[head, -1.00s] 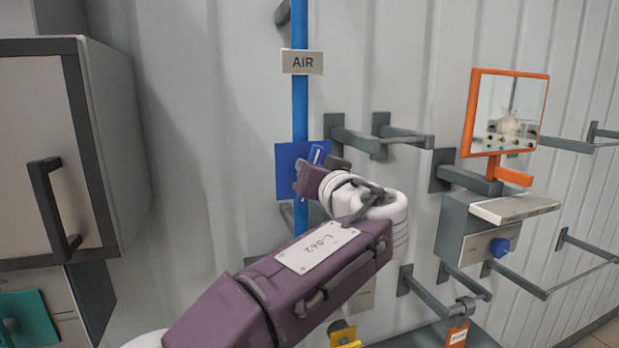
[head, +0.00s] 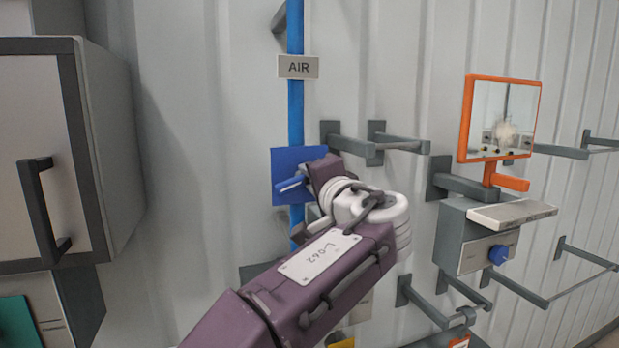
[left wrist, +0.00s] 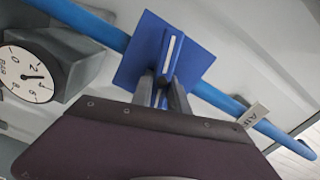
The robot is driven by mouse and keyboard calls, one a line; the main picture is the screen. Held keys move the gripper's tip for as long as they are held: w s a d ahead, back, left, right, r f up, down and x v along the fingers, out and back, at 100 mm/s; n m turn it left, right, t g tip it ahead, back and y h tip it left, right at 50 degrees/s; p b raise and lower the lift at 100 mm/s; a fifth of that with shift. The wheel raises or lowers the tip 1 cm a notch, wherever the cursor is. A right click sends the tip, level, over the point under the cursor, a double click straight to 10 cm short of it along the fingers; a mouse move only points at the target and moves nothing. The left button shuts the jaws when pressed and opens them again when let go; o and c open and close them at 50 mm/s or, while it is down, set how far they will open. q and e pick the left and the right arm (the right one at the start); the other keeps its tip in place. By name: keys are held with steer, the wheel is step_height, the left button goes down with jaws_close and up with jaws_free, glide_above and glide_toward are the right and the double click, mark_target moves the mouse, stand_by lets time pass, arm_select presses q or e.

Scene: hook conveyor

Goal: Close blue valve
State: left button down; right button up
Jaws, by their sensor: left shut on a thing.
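The blue valve is a blue square plate (head: 285,162) on a vertical blue pipe (head: 295,110), with a blue lever handle (head: 292,183) in front. In the head view the handle lies nearly level, across the pipe, its end pointing left. In the left wrist view the plate (left wrist: 146,52) and the handle with a white stripe (left wrist: 172,55) are just beyond the fingers. My left gripper (left wrist: 163,92) is shut on the lever handle. In the head view my left wrist (head: 370,205) hides part of the pipe below. My right gripper is not in view.
An AIR sign (head: 298,67) hangs on the pipe. A pressure gauge (left wrist: 25,72) is beside the pipe. A grey cabinet (head: 120,150) stands left. Rails (head: 400,144), an orange-framed mirror (head: 500,118) and a box with a blue knob (head: 498,255) are right.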

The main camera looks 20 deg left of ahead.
arm_select(q)
steer(key=shift+f+m, duration=0.2)
steer(key=shift+m, duration=1.5)
steer(key=c, duration=1.3)
jaws_free()
steer(key=shift+d, duration=0.1)
steer(key=shift+s+d+f, duration=0.1)
steer(key=shift+s+f, duration=0.05)
steer(key=b+v, duration=0.3)
steer(key=v, duration=0.5)
steer(key=shift+s+d+b, duration=0.25)
steer(key=shift+b, duration=0.1)
